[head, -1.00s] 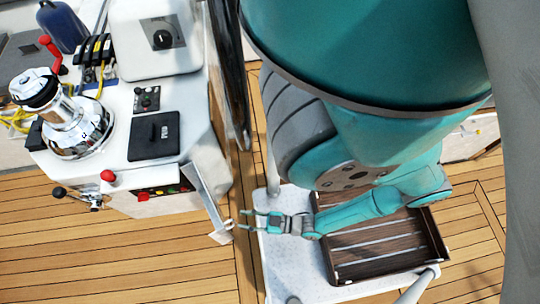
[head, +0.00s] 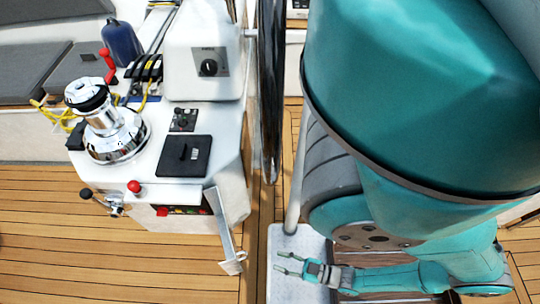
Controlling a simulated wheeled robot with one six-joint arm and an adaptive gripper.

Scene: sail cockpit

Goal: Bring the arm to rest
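My gripper (head: 284,264) is at the lower middle of the head view, at the end of my teal arm. Its two fingers point left and stand apart, with nothing between them. It is over or beside the pale grey platform (head: 283,290); its height above it is hard to judge. My arm's large teal links fill the right side of the view and hide much of what lies behind.
The teak deck (head: 90,265) at lower left is clear.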

